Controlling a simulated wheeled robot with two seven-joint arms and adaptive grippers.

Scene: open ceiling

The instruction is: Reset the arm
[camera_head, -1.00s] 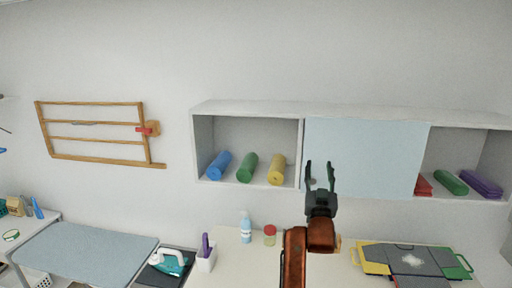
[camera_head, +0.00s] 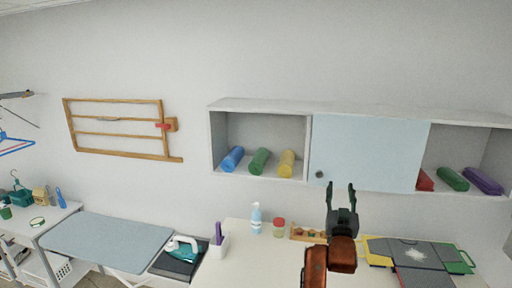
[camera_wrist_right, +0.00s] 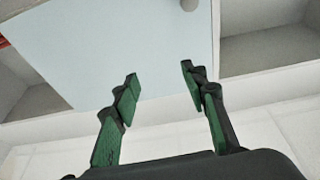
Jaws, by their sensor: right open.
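My right gripper (camera_head: 341,190) is open and empty, pointing up in front of the lower part of the wall cabinet's pale blue door (camera_head: 368,150). In the right wrist view, its two green-lined fingers (camera_wrist_right: 160,85) stand apart with nothing between them, and the door (camera_wrist_right: 120,40) with its round knob (camera_wrist_right: 189,5) is beyond them. My orange-brown right arm comes up from the bottom of the head view. My left gripper does not show.
The wall cabinet (camera_head: 250,104) holds blue, green and yellow rolls on the left and red, green and purple ones on the right. Below, the table (camera_head: 250,262) bears a spray bottle (camera_head: 256,219), a red-lidded jar (camera_head: 279,227) and a dark board (camera_head: 415,252). An ironing board (camera_head: 105,242) stands left.

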